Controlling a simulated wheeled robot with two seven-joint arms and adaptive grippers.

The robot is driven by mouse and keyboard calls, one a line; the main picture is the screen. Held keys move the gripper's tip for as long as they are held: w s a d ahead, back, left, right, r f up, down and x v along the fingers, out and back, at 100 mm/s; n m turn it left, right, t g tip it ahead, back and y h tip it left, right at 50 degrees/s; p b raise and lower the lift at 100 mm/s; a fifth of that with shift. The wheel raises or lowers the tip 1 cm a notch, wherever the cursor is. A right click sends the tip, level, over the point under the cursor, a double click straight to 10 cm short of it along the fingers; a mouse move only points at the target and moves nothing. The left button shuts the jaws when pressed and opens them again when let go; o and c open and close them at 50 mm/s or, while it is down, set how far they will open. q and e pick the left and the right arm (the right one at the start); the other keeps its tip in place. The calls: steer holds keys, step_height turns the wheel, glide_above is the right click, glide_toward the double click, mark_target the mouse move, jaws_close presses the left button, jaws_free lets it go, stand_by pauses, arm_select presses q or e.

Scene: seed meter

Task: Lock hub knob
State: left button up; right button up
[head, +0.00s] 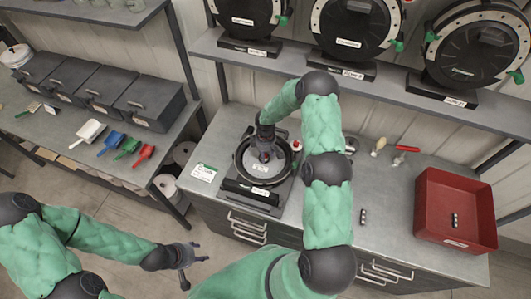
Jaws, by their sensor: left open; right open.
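The seed meter (241,171), a round black-rimmed unit on a dark stand, sits on the grey workbench. My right gripper (264,154) is over the middle of the meter, pointing down at the hub. It is open, with its fingers at or around the hub. The hub knob is largely hidden by this gripper, and I cannot tell whether the fingers touch it. A small reddish spot shows between the fingers. My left gripper (190,263) is open and empty, low over the floor in front of the bench.
A red bin (428,210) with a small dark part stands at the bench's right. A label card (204,172) lies left of the meter. Tools with red and pale handles (403,148) lie at the back. Several discs stand on the shelf above. Scoops lie on the left bench.

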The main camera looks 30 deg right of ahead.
steer(key=shift+w+f, duration=0.1)
steer(key=c, duration=0.3)
jaws_close()
